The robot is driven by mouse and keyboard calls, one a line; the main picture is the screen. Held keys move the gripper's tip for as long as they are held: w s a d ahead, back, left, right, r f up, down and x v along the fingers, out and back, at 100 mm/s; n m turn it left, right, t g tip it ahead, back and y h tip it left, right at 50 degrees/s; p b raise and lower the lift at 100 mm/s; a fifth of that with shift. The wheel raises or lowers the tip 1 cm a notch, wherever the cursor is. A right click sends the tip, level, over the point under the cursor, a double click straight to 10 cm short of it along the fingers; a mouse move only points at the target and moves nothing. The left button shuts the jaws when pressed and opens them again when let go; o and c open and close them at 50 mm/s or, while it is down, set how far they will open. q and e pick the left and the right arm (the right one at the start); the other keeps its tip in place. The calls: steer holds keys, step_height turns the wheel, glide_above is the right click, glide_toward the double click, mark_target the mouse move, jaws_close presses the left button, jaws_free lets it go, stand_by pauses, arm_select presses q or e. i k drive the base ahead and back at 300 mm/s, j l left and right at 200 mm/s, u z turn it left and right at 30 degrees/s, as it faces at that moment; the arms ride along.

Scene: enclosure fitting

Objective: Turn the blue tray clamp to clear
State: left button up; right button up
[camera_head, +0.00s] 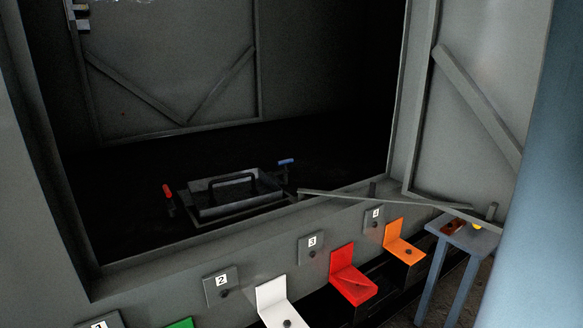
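The blue tray clamp (286,162) stands at the right back corner of a grey tray (205,214) inside the dark enclosure. Its blue handle points sideways. A red clamp (168,191) stands at the tray's left side. The tray has a dark carrying handle (232,178) across it. I cannot tell whether either clamp presses on the tray. Neither gripper shows in the head view.
The enclosure's front sill (330,208) lies before the tray. Below it are numbered plates and white (275,303), red (351,282) and orange (403,248) brackets. A bar (375,197) crosses near the open door (475,95). A small table (462,236) stands at right.

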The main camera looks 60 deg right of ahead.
mark_target(284, 162)
steer(key=z, duration=1.7)
steer(key=i+l+u, duration=0.1)
steer(key=l+u, duration=0.2)
steer(key=l, duration=0.4)
steer(key=l+u, duration=0.3)
steer(key=l, duration=0.45)
